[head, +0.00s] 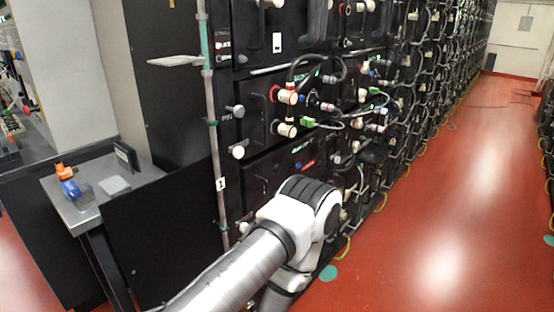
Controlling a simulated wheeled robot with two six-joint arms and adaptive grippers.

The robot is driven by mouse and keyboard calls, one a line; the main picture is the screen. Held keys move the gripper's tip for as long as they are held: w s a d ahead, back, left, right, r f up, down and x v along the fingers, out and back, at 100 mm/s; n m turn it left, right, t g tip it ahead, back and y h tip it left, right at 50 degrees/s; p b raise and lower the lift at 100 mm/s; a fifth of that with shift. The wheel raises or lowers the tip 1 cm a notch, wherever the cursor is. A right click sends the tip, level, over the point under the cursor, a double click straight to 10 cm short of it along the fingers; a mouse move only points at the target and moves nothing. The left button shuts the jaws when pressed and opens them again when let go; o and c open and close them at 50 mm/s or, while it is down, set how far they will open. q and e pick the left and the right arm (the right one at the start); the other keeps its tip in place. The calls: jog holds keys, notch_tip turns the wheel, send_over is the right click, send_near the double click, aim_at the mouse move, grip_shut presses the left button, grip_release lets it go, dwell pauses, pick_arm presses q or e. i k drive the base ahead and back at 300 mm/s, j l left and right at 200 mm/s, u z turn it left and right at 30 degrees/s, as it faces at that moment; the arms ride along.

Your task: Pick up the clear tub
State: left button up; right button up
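A small see-through container (84,196), which looks like the clear tub, stands on the grey side table (137,183) at the left. It is small and its edges are hard to make out. A blue and orange item (69,185) is right beside it, and I cannot tell whether they touch. One of my arms comes in from the bottom edge and bends in front of the battery rack, well to the right of the table. Neither gripper shows in the head view.
A pale flat piece (115,185) and a dark upright box (126,156) share the table. A black panel (165,235) stands at its right. The battery rack (262,130) with cables and plugs fills the middle. Open red floor (430,230) lies to the right.

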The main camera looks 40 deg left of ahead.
aim_at(82, 196)
jog(key=u, duration=2.5)
